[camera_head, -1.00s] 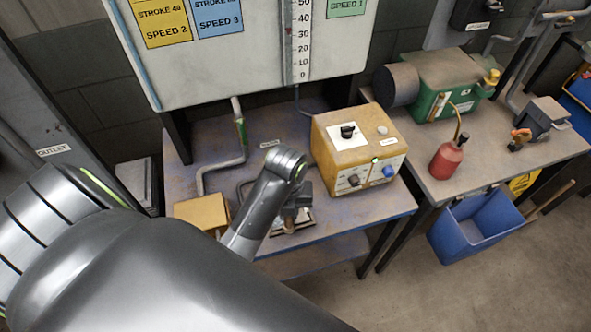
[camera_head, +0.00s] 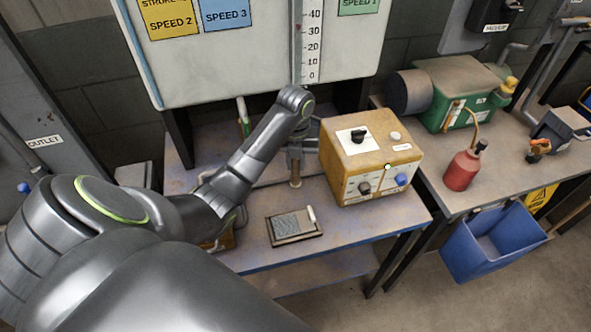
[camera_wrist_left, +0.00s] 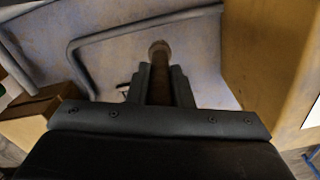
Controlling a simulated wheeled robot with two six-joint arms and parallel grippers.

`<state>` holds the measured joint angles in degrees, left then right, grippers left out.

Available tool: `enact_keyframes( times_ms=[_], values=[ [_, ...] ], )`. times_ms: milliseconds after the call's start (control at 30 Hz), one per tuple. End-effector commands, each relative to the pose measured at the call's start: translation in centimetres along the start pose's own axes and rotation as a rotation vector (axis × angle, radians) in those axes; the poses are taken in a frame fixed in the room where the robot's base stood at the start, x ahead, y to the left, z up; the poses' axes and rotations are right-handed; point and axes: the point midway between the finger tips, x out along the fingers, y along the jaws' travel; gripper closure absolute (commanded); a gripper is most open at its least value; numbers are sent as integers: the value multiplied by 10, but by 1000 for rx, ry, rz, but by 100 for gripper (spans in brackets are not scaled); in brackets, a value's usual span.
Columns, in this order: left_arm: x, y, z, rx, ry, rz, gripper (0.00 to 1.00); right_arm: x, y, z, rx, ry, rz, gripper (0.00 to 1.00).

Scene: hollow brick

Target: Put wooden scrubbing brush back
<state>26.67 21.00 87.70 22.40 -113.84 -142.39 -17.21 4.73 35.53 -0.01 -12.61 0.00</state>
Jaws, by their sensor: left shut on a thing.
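My left gripper (camera_head: 296,150) is shut on a wooden brush (camera_head: 295,181), held behind the small tray and left of the yellow control box. In the head view only a brown end of the brush shows below the jaws. In the left wrist view the fingers (camera_wrist_left: 160,88) flank the brown handle (camera_wrist_left: 160,68), which points away from the wrist and has a rounded end. The bristles cannot be made out. I cannot tell whether the brush touches the bench. My right gripper is not in view.
A small dark-edged tray (camera_head: 275,242) holds a grey pad and a pale stick on the bench (camera_head: 345,228). The yellow control box (camera_head: 372,160) stands close right of the gripper. A bent grey pipe (camera_wrist_left: 110,42) runs behind. A red bottle (camera_head: 462,171) is on the right bench.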

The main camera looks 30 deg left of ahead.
Motion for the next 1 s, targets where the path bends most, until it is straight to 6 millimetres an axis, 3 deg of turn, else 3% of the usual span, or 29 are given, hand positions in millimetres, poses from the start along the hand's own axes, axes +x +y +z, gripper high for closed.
enact_keyframes(
  times_ms=[67,300,700,733,867,1000],
  values=[
    [0,0,10,-2,-2,1,100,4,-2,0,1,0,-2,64],
    [31,1,8,-1,0,2,100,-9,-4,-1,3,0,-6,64],
    [38,0,8,0,-1,1,100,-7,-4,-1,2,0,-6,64],
    [38,0,8,0,-2,1,76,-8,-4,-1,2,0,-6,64],
    [38,1,8,0,-1,1,60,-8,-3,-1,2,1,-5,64],
    [37,1,8,0,-1,1,59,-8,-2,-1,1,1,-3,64]
  ],
)
